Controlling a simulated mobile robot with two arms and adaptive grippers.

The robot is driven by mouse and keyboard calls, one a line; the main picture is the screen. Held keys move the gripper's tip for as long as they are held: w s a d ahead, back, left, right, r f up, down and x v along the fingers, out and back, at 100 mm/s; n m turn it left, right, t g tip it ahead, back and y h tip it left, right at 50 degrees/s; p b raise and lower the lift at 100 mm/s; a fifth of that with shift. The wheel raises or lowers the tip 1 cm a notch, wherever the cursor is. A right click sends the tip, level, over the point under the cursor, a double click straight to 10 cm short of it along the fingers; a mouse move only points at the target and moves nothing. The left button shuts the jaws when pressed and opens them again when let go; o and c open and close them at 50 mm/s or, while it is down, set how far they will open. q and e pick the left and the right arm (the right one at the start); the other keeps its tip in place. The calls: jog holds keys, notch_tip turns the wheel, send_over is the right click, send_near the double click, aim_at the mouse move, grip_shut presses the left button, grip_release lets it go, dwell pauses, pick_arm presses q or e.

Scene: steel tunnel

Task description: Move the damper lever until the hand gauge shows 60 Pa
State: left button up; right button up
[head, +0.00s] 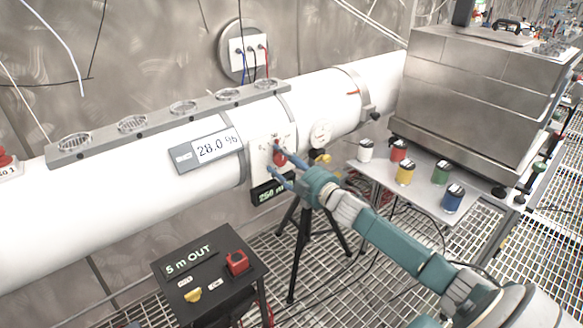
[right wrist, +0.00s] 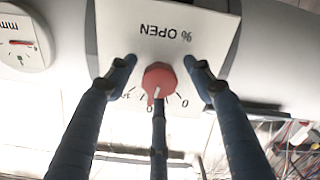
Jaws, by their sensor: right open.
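The damper lever (head: 280,158) is a red knob on a white plate (head: 257,160) on the side of the white duct. In the right wrist view the red knob (right wrist: 159,80) has a pale pointer mark and sits below upside-down "% OPEN" lettering. The hand gauge (head: 268,193) is a dark box with a lit green display under the plate; its small digits look like 250 Pa, partly covered by my gripper. My right gripper (right wrist: 159,66) is open, with its blue fingers spread around the knob; gaps show beside the knob. My left gripper is not in view.
A 28.0 % display (head: 208,149) and a round dial (head: 320,134) are on the duct (head: 110,185). A black stand (head: 203,270) reads "5 m OUT". Several coloured cans stand on a shelf (head: 422,197) at right, beside a steel box (head: 470,95). A tripod (head: 304,245) stands below the duct.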

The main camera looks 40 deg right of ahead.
jog(key=s, duration=1.1)
jog(key=shift+s+d, duration=0.25)
jog(key=shift+d, duration=0.2)
jog(key=shift+r, duration=0.1)
jog(key=s+d+f+m+g+h, duration=0.1)
jog(key=s+d+f+m+g, duration=0.1)
jog(key=f, duration=0.8)
jog(key=s+d+f+m+g+h, duration=0.1)
jog(key=s+d+f+g+h, duration=0.15)
jog(key=f, duration=0.75)
jog(key=s+a+f+m+g, duration=0.1)
jog(key=s+a+f+g, duration=0.1)
jog(key=s+f, duration=0.65)
jog(key=s+a+f+m+g, duration=0.2)
jog(key=s+f, duration=0.2)
jog(key=f, duration=0.9)
jog(key=s+a+f+g, duration=0.2)
jog(key=s+a+f, duration=0.5)
jog(key=s, duration=0.4)
jog(key=s+a+f+g+y, duration=0.1)
jog(key=s+a+f+g, duration=0.2)
jog(key=s+a+f, duration=0.3)
jog(key=s+a+f+g+y, duration=0.1)
jog(key=s+a+f+g, duration=0.2)
jog(key=s+a+f, duration=0.4)
jog(key=s+f, duration=0.1)
jog(key=s, duration=0.8)
jog(key=shift+a, duration=0.35)
